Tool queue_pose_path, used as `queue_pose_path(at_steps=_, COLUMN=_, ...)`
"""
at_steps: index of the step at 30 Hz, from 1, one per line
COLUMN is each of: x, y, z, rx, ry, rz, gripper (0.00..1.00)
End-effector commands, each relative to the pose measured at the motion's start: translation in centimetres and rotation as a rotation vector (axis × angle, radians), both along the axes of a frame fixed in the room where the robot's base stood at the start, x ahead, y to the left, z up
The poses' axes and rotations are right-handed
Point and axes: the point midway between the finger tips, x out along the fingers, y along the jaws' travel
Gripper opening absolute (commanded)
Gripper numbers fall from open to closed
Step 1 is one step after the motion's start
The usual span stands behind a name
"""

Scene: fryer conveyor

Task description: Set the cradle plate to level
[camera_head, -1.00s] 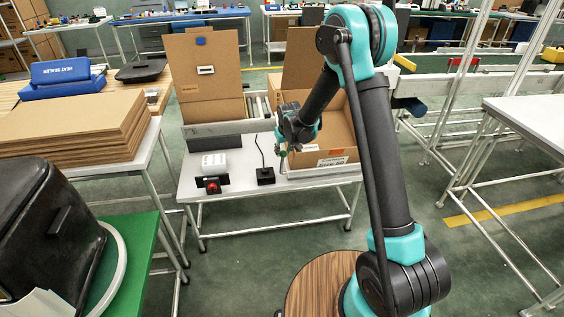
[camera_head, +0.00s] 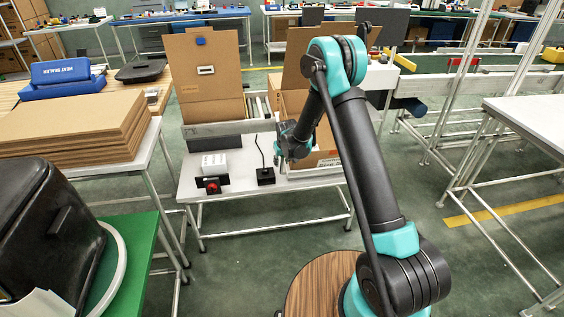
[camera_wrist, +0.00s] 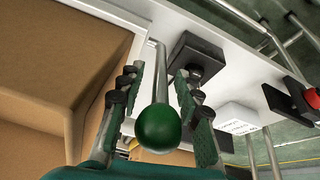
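My gripper (camera_head: 292,152) is over the front edge of the white table, in front of a cardboard box. In the wrist view my gripper (camera_wrist: 160,76) is open, with one finger on each side of a metal lever (camera_wrist: 161,55) with a round green knob (camera_wrist: 159,127). A gap shows between the knob and each finger. In the head view the lever is hidden behind my gripper. I cannot make out the cradle plate for sure; a grey panel (camera_head: 214,129) stands at the table's back left, near an upright cardboard box.
On the white table (camera_head: 240,183) are a black block (camera_head: 265,176) with a thin upright line, a red button unit (camera_head: 212,185) and a small white box (camera_head: 214,162). An open cardboard box (camera_head: 328,142) stands right of them. Stacked cardboard (camera_head: 70,125) lies to the left.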

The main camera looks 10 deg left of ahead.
Motion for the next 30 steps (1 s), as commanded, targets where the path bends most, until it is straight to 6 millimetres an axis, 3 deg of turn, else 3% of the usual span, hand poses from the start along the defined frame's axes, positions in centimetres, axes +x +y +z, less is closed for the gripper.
queue_pose_path(at_steps=2, x=0.0, y=0.0, z=0.0, rx=0.000, ry=0.000, rz=0.000, gripper=0.30)
queue_pose_path(at_steps=9, x=0.0, y=0.0, z=0.0, rx=0.000, ry=0.000, rz=0.000, gripper=0.01)
queue_pose_path(at_steps=22, x=0.2, y=0.0, z=0.0, rx=-0.004, ry=0.006, rz=0.000, gripper=0.00)
queue_pose_path(at_steps=30, x=2.2, y=0.6, z=0.2, rx=-0.043, ry=0.142, rz=0.000, gripper=0.00)
